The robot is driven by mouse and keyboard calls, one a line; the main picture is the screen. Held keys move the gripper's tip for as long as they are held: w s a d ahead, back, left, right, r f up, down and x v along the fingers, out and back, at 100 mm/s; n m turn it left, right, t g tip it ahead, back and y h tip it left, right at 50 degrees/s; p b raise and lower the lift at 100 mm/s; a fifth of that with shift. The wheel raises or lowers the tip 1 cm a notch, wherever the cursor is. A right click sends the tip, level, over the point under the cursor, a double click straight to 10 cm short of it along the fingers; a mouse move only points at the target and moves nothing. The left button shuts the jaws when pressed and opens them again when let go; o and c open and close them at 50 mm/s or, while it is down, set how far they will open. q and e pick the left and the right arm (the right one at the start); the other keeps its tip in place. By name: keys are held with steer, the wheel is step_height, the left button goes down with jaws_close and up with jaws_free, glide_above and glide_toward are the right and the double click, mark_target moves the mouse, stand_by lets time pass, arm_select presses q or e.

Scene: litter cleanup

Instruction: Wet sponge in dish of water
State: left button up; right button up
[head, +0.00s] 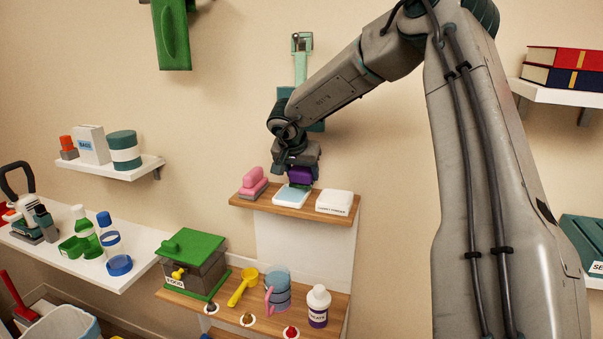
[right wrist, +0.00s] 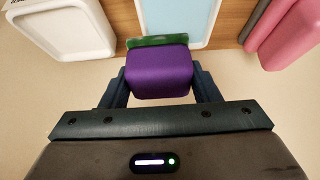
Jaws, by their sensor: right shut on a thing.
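The sponge (head: 301,175) is purple with a green layer along its underside. My right gripper (head: 296,170) is shut on it and holds it above or at the near part of the white dish of water (head: 290,195) on the upper wooden shelf. The right wrist view shows the sponge (right wrist: 159,72) between the two fingers, with its green edge overlapping the end of the dish with pale blue water (right wrist: 172,15). I cannot tell whether the sponge touches the water. My left gripper is not in view.
The lower shelf holds a green-lidded food box (head: 193,263), a yellow scoop (head: 243,287), a blue cup (head: 277,290) and a white bottle (head: 318,306).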

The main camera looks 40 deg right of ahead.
mark_target(302, 168)
steer(key=shift+r+p, duration=2.5)
steer(key=shift+r, duration=0.3)
steer(key=shift+f, duration=0.1)
